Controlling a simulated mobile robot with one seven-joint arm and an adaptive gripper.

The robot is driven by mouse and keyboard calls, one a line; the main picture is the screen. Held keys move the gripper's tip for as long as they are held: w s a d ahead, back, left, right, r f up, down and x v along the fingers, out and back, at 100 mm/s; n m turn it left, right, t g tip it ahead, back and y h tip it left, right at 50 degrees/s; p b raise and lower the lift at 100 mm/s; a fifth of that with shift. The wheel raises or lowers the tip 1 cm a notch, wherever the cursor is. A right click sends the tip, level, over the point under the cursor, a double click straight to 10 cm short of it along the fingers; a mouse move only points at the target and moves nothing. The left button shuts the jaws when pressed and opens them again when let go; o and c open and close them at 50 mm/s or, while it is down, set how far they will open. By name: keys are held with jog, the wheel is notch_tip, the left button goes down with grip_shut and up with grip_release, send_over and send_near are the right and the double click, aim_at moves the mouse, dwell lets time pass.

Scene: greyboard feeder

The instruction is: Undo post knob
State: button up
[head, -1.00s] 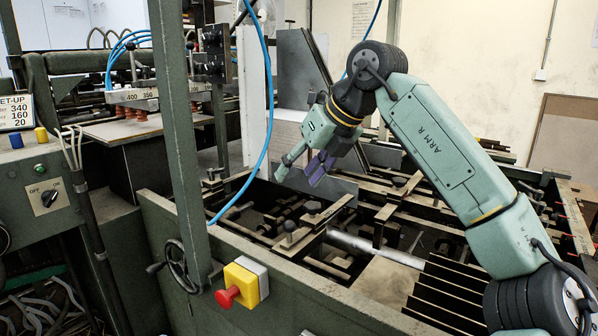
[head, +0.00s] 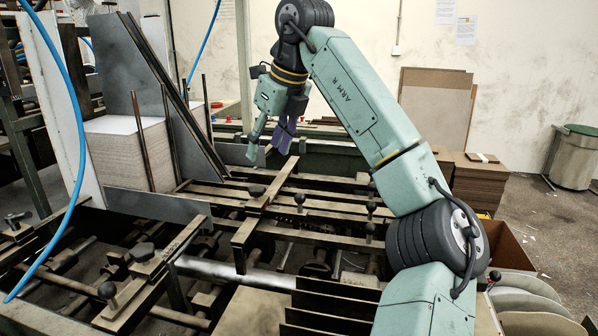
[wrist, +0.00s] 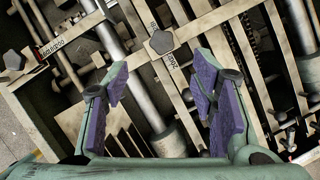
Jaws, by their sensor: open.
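My gripper (head: 268,146) hangs above the far part of the feeder frame, jaws apart and empty. In the wrist view its purple-padded fingers (wrist: 160,88) are spread. A dark five-sided knob (wrist: 162,42) on a flat bar lies beyond and between the fingertips, apart from them. A small label is beside it, too small to read surely. A second similar knob (wrist: 14,61) with a label is at the far left. In the head view, flat dark knobs (head: 256,190) and (head: 142,252) sit on bars. I cannot tell which is the post knob.
Crossbars, rods and ball-topped handles (head: 299,199) crowd the frame. A slanted metal plate (head: 150,80) and a board stack (head: 125,150) stand at the left, behind a blue hose (head: 75,150). Cardboard stacks (head: 478,180) and a bin (head: 575,158) are at the right.

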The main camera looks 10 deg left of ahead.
aim_at(258, 187)
jog(key=p+x, duration=0.2)
jog(key=x, duration=0.8)
jog(key=shift+w+f, duration=0.1)
jog(key=shift+f, duration=0.2)
jog(key=c, duration=1.1)
jog(key=shift+w+d+n+g, duration=0.15)
jog(key=shift+n+g, duration=0.25)
jog(key=shift+n, duration=0.5)
jog(key=shift+c, duration=0.2)
jog(key=shift+n+g+y, duration=0.3)
jog(key=shift+n+g, duration=0.2)
jog(key=shift+n, duration=0.9)
